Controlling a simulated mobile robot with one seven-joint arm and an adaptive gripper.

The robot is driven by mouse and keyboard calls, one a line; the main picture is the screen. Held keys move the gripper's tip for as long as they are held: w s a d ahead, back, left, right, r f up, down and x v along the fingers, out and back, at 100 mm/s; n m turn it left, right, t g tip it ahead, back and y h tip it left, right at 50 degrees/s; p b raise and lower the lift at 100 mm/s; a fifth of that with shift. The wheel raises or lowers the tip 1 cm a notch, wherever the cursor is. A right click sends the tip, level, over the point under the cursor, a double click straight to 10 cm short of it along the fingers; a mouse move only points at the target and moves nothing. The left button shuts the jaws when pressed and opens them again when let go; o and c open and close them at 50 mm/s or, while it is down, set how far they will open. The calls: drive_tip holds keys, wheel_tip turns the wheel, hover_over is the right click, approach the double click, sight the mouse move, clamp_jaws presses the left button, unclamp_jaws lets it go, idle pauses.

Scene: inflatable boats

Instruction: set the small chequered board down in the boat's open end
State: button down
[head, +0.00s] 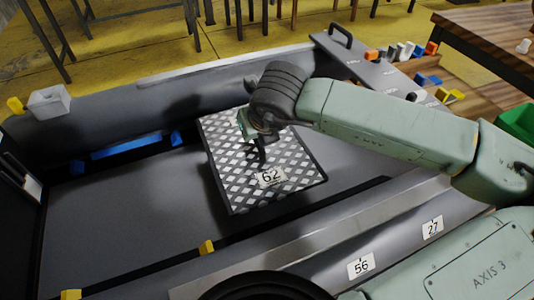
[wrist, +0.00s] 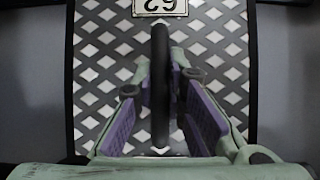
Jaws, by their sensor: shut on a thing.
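The small chequered board (head: 240,180), grey and white with a dark edge and a label reading 62, is inside the grey boat (head: 110,205). My gripper (head: 258,143) is above the board, shut on its dark upright handle. In the wrist view the two purple-padded fingers (wrist: 160,105) stand either side of the handle, and the board (wrist: 95,60) fills most of the picture below. The board looks roughly level. Whether it touches the boat's floor or hangs just above it I cannot tell. My wrist hides part of its far edge.
A blue bar (head: 127,147) lies along the far inner side. A grey panel with a handle (head: 342,36) and small coloured blocks is at the upper right. Bare floor lies left of the board.

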sight(262, 150)
wheel_tip(262, 150, down, 8)
drive_tip(key=shift+f, duration=0.1)
drive_tip(key=c, duration=1.6)
unclamp_jaws()
drive_tip(key=shift+c, duration=0.2)
drive_tip(key=shift+s, duration=0.1)
drive_tip(key=b+v, duration=0.1)
drive_tip(key=v, duration=1.1)
drive_tip(key=shift+b, duration=0.35)
